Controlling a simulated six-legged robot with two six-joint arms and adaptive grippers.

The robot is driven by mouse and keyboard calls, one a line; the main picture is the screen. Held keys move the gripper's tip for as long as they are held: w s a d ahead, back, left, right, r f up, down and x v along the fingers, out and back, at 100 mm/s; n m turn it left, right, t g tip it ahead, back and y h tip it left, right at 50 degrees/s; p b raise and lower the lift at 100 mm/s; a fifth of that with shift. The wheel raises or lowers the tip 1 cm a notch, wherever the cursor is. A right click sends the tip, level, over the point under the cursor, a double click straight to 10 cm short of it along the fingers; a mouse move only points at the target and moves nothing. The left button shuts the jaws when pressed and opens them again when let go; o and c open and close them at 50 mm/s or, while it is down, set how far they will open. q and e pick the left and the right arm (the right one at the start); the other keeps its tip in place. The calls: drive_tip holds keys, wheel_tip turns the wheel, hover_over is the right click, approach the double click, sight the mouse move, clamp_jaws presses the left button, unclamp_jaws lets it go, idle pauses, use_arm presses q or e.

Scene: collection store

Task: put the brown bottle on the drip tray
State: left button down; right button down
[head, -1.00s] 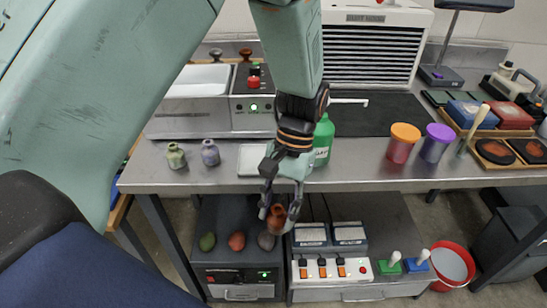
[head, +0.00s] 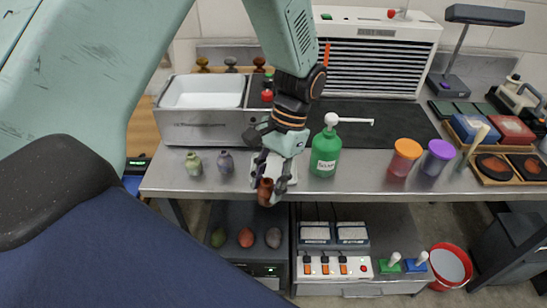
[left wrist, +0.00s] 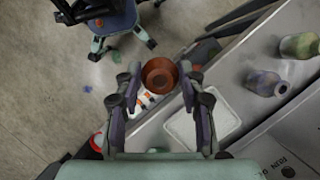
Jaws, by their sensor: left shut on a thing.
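The brown bottle (head: 265,192) is in my left gripper (head: 271,168), which is shut on it. The bottle is in front of the bench's front edge in the head view, close to the drip tray. In the left wrist view the bottle (left wrist: 160,75) sits between the two fingers (left wrist: 160,84), its round top facing the camera. The pale, square drip tray (head: 291,181) lies near the bench's front edge, partly hidden by my gripper. In the left wrist view the empty drip tray (left wrist: 208,122) lies beside the bottle, apart from it in the picture. My right gripper is not in view.
A green soap bottle (head: 325,155) with a white pump stands right of the tray. A green bottle (head: 194,163) and a purple bottle (head: 226,162) stand to its left. A grey sink (head: 205,125) is behind them. Orange-lidded and purple-lidded jars stand farther right.

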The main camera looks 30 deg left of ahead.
use_arm(q)
drive_tip(key=w+a+r+m+t+y+p, duration=0.2)
drive_tip(key=a+m+p, duration=0.15)
drive_tip(key=m, duration=0.35)
drive_tip(key=w+a+r+m+t+y+p, duration=0.2)
drive_tip(key=w+a+m, duration=0.1)
drive_tip(key=a+m, duration=0.3)
drive_tip(key=w+d+r+m+t+h+p, duration=0.1)
drive_tip(key=w+m+t+h, duration=0.1)
drive_tip(key=m, duration=0.9)
drive_tip(key=w+d+m+t+h, duration=0.2)
drive_tip(key=w+m+t+h, duration=0.1)
drive_tip(key=m, duration=0.9)
drive_tip(key=shift+w+d+r+m+h+p, duration=0.2)
drive_tip(key=shift+w+r+m+h+p, duration=0.15)
drive_tip(key=shift+w, duration=0.2)
